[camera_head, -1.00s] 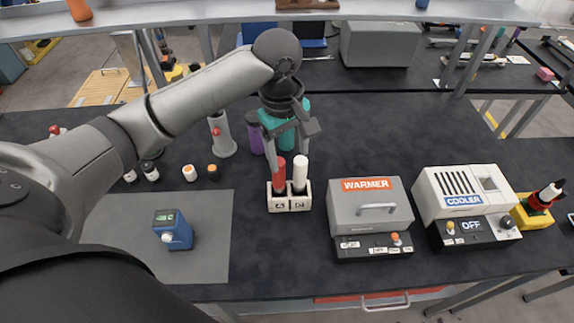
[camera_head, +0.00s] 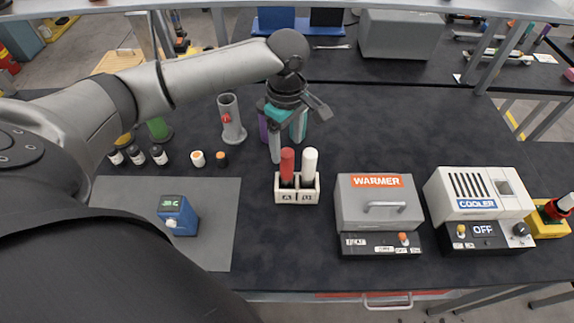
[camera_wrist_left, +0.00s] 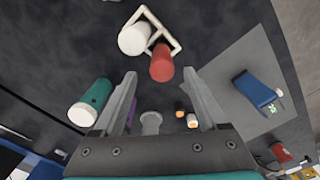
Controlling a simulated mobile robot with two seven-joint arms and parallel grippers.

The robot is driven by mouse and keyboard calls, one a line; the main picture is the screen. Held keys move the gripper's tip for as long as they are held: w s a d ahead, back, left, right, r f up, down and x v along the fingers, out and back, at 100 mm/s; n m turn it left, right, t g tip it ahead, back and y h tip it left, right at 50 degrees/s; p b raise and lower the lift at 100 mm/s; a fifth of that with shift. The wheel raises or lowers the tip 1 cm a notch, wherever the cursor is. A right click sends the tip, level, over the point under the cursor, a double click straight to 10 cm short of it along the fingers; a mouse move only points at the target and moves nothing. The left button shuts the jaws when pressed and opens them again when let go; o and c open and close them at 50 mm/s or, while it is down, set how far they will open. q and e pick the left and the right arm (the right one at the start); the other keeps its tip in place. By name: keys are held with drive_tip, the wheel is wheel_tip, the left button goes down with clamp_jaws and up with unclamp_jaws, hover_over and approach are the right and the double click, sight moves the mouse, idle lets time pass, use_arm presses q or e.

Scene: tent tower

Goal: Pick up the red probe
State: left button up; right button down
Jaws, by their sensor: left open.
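The red probe (camera_head: 287,165) stands upright in the left slot of a small white rack (camera_head: 297,197) on the dark bench. A white probe (camera_head: 309,166) stands beside it in the right slot. My left gripper (camera_head: 291,146) is open and empty, just behind and above the probe tops. In the left wrist view, the red probe (camera_wrist_left: 162,66) shows beyond the open fingertips (camera_wrist_left: 160,77), roughly between them. The white probe (camera_wrist_left: 134,40) is to its left there. My right gripper is out of view.
The warmer (camera_head: 377,205) and cooler (camera_head: 478,205) stand right of the rack. A blue device (camera_head: 177,215) sits on a grey mat (camera_head: 215,245) at left. Teal (camera_head: 299,124) and purple bottles stand behind the gripper, with a grey tube holder (camera_head: 231,120) to their left.

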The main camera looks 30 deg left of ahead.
sight(287, 152)
use_arm(q)
wheel_tip(287, 152, down, 5)
drive_tip(key=shift+s+d+f, duration=0.1)
drive_tip(key=shift+s+f, duration=0.05)
clamp_jaws()
idle(0.7)
idle(0.8)
